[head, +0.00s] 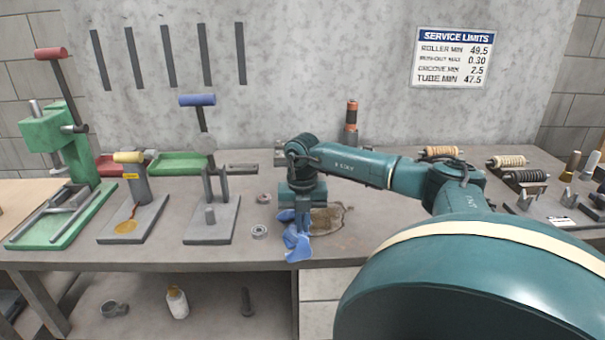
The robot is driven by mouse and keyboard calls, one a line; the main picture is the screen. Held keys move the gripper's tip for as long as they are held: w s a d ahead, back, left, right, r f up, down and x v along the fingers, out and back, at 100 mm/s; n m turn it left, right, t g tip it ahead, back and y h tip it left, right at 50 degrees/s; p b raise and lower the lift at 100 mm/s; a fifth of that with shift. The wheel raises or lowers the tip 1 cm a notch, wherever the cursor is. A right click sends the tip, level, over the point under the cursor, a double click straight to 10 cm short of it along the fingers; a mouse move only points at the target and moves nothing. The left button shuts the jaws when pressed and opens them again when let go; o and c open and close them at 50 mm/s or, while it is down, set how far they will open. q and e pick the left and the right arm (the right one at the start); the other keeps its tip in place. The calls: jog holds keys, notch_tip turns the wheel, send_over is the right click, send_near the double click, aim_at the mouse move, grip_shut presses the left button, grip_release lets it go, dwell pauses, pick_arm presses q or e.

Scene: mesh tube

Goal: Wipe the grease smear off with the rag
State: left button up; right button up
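My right gripper (301,214) points down over the bench, right of centre, with its fingers shut on a crumpled blue rag (297,244). The rag hangs by the bench's front edge. A brown patch (330,219) lies just right of the rag, partly hidden by the gripper; I cannot tell whether it is a smear or a cloth. An amber, greasy-looking smear (125,226) lies on the base plate of the yellow-handled tool at the left, well away from the rag. My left gripper is not in view.
A green press (68,150), the yellow-handled tool (135,180) and a blue-handled tool (205,125) stand along the left. Small rings (259,232) lie left of the rag. Rollers (525,176) lie at the right. A bottle (177,301) stands on the shelf below.

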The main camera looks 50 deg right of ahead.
jog(key=o, duration=1.4)
jog(key=shift+f, duration=0.2)
jog(key=shift+f+b, duration=0.7)
jog(key=shift+f, duration=0.55)
jog(key=shift+r, duration=0.15)
jog(key=shift+c, duration=1.2)
jog(key=c, duration=1.3)
jog(key=shift+r, duration=0.1)
grip_shut()
